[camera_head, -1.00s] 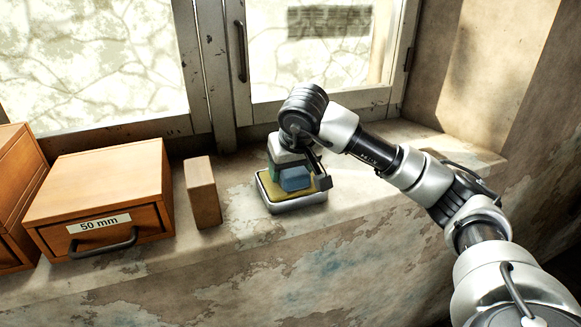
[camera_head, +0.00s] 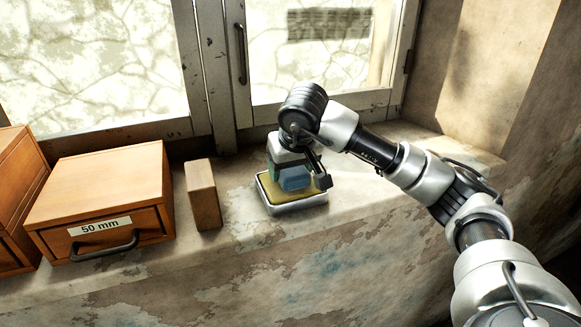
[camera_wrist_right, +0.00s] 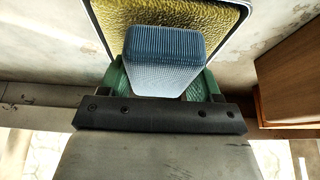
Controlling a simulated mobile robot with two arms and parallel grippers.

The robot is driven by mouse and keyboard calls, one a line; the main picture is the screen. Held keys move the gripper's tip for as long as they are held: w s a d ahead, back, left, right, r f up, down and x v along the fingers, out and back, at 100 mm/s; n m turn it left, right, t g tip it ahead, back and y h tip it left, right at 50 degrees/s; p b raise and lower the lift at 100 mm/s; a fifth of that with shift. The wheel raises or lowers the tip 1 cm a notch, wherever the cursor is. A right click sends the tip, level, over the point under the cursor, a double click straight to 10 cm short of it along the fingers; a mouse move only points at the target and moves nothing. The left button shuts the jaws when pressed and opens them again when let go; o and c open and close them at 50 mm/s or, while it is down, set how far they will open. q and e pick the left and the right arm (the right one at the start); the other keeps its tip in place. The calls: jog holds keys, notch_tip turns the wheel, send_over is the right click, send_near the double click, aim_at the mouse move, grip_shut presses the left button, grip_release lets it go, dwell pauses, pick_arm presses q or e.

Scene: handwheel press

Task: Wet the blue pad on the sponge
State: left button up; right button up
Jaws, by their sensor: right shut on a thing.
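The blue pad (camera_head: 294,178) is a ribbed blue block held in my right gripper (camera_head: 298,170), which points down over the sponge tray. In the right wrist view the blue pad (camera_wrist_right: 168,50) sits between the green fingers of my right gripper (camera_wrist_right: 165,82), shut on it. The yellow sponge (camera_head: 280,194) lies in a shallow metal tray (camera_head: 298,207) on the sill. It also shows behind the pad in the right wrist view (camera_wrist_right: 222,18). The pad is over the sponge; I cannot tell whether they touch. My left gripper is not in view.
A small wooden block (camera_head: 203,196) stands left of the tray. A wooden drawer box (camera_head: 105,187) labelled "50 mm" is further left, beside another box (camera_head: 15,190) at the edge. The window (camera_head: 310,60) is behind. The sill right of the tray is mostly clear beneath my arm.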

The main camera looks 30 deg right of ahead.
jog(key=shift+r+p, duration=2)
jog(key=shift+r, duration=1.15)
jog(key=shift+f, duration=0.1)
